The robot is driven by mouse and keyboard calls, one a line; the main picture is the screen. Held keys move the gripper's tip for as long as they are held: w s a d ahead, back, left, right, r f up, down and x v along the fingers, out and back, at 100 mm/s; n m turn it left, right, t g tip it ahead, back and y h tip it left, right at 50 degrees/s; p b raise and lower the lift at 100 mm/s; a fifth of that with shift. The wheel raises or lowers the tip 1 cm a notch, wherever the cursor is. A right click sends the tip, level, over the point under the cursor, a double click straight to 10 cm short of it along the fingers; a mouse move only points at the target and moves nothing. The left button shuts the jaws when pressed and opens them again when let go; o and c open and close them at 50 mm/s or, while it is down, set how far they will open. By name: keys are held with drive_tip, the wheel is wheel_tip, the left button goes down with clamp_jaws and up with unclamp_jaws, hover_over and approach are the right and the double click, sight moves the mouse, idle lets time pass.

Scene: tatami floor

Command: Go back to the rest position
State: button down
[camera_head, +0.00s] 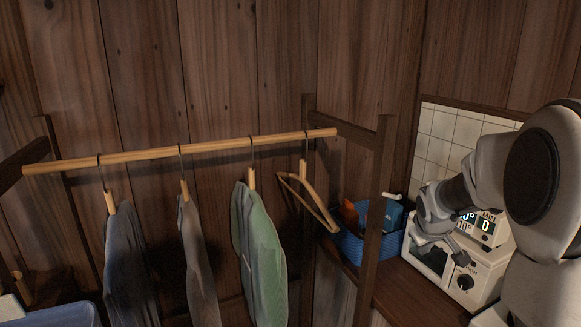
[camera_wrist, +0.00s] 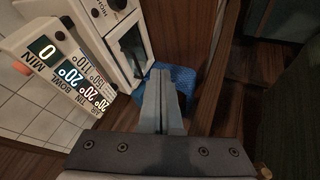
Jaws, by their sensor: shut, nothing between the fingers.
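My gripper (camera_wrist: 161,97) is shut and empty, its two fingers together in the wrist view. In the head view my gripper (camera_head: 437,240) and arm are at the right, in front of a white appliance (camera_head: 468,275) on a wooden shelf. The gripper hides part of the appliance's front. The wrist view shows the appliance (camera_wrist: 130,35) at upper left, with the fingers pointing toward a blue basket (camera_wrist: 183,76) beside it. I cannot tell from these views whether the gripper touches the appliance.
A wooden rail (camera_head: 215,146) at left carries several hangers, some with clothes such as a green garment (camera_head: 262,250). A wooden post (camera_head: 375,220) stands left of my gripper. The blue basket (camera_head: 352,247) holds items. A display panel (camera_head: 486,226) sits on the appliance.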

drive_tip(key=s+a+r+m+y, duration=0.1)
drive_tip(key=s+a+r, duration=0.8)
drive_tip(key=s, duration=0.4)
drive_tip(key=s+a+y, duration=0.1)
drive_tip(key=s+a, duration=0.4)
drive_tip(key=s, duration=0.3)
drive_tip(key=s+a+m+y+p, duration=0.1)
drive_tip(key=s+a, duration=0.4)
drive_tip(key=s, duration=0.2)
drive_tip(key=shift+s+f+g, duration=0.3)
drive_tip(key=shift+s+f, duration=0.05)
drive_tip(key=shift+s, duration=0.05)
